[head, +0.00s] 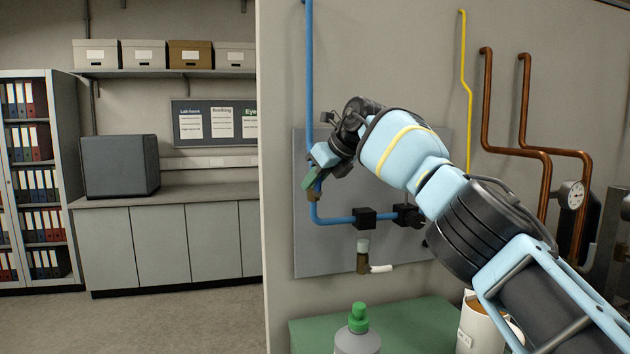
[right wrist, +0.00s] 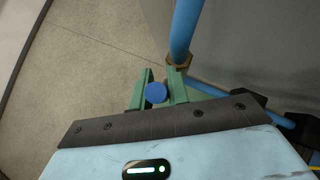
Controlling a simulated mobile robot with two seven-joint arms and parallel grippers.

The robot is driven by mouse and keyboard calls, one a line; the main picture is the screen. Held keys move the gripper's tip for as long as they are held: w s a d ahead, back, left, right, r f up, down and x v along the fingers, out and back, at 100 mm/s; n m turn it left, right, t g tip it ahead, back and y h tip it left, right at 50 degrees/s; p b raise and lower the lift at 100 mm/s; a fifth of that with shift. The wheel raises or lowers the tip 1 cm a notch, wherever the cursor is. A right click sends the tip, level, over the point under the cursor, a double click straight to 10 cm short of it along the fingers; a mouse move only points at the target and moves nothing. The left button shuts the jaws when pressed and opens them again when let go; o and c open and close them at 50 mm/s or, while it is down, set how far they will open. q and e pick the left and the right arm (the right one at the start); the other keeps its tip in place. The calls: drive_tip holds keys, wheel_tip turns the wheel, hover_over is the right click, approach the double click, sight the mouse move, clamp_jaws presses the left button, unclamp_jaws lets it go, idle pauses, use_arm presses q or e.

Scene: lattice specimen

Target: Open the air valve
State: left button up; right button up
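The air valve is on the blue pipe (head: 309,70) at the left of the grey wall panel (head: 408,262). Its brass body (right wrist: 180,62) shows in the right wrist view, and a round blue handle end (right wrist: 156,92) lies beside it. My right gripper (head: 314,183) reaches the valve from the upper right in the head view and covers most of it. In the right wrist view, its green fingers (right wrist: 159,88) stand close on both sides of the blue handle end, with no clear gap. My left gripper is not in view.
Black fittings (head: 364,217) sit on the lower blue pipe. A short outlet with a white nozzle (head: 381,268) is below. Copper pipes (head: 487,100) and a gauge (head: 571,195) are at right.

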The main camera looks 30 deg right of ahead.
drive_tip(key=o, duration=0.4)
drive_tip(key=shift+a, duration=0.1)
drive_tip(key=shift+s+d+r, duration=0.2)
drive_tip(key=shift+s+r, duration=0.15)
drive_tip(key=shift+r, duration=0.1)
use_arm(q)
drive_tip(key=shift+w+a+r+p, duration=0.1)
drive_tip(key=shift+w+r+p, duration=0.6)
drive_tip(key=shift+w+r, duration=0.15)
use_arm(e)
drive_tip(key=v, duration=0.6)
drive_tip(key=shift+s+r, duration=0.15)
drive_tip(key=shift+s, duration=0.05)
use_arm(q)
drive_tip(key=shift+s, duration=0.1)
